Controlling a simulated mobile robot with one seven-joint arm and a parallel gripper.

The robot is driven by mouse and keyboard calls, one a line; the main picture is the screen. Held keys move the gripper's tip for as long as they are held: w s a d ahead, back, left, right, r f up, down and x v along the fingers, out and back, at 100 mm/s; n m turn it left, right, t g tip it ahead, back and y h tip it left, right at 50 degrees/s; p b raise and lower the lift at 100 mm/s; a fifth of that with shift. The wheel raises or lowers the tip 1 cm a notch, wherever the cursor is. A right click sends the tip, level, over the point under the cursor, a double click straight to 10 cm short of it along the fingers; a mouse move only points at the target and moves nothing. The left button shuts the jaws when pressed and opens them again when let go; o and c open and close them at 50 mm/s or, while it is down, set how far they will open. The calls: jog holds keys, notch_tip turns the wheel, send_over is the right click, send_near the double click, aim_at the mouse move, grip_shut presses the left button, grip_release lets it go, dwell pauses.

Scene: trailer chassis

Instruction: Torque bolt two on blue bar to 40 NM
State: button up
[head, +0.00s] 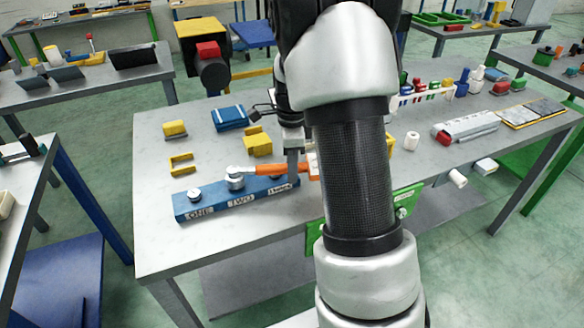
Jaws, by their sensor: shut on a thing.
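The blue bar (220,208) lies along the front edge of the grey table, with white labels reading ONE, TWO and a third, partly hidden one. A bolt (193,195) stands above label ONE. The torque wrench has an orange handle (272,169) and a silver head (236,178). The head sits over the bolt position above label TWO, hiding that bolt. My gripper (293,170) points down and is shut on the orange handle, right of the head. My arm hides the handle's far end. I cannot read any torque value.
Yellow blocks (257,143), a yellow bracket (181,163) and a blue box (229,117) lie behind the bar. A green plate (405,203) is at the table's front edge. Coloured parts (440,88) and a grey-white bar (466,126) lie to the right. The table's left front is clear.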

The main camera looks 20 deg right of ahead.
grip_shut()
jog(key=shift+s, duration=0.1)
jog(key=shift+s+a+m+p, duration=0.15)
jog(key=shift+s+a+m, duration=0.1)
jog(key=shift+s+m, duration=0.25)
jog(key=shift+s+a+m+p, duration=0.15)
jog(key=shift+s+a+m, duration=0.05)
jog(key=shift+s+m, duration=0.25)
jog(key=shift+s, duration=0.1)
jog(key=shift+s+a+r+m+p, duration=0.1)
jog(key=shift+s+a+m+p, duration=0.4)
jog(key=shift+s+m, duration=0.2)
jog(key=shift+s+a, duration=0.15)
jog(key=shift+s, duration=0.1)
jog(key=shift+m, duration=0.25)
